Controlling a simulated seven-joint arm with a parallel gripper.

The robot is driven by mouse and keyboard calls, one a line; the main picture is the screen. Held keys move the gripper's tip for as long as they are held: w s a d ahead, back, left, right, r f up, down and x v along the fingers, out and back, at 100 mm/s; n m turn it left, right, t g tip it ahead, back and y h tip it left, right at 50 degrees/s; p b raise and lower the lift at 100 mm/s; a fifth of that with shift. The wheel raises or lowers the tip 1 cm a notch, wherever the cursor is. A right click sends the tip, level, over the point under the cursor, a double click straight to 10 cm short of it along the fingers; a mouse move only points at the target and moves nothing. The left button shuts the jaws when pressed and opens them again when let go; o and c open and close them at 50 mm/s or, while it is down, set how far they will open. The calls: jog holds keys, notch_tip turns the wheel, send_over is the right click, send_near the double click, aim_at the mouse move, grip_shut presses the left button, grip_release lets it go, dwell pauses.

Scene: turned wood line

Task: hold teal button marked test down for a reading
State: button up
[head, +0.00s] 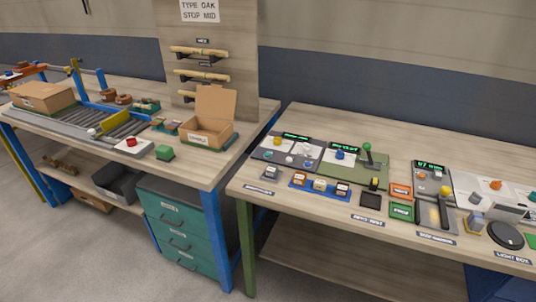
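No button label can be read at this size, so I cannot tell for sure which one is the teal button marked test. That panel also has a yellow knob (277,141), pale knobs and a lit green display (296,136). Beside it, a green panel (362,166) carries a blue knob (340,154), a green-topped lever (367,149) and another lit display (344,148). My gripper is not in view.
The right bench (300,118) also holds a panel with a yellow-knobbed lever (446,192), orange and green blocks, and a black dial (505,234). The left bench has a roller conveyor (85,127), an open cardboard box (207,133) and a red button (131,141). A gap separates the benches.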

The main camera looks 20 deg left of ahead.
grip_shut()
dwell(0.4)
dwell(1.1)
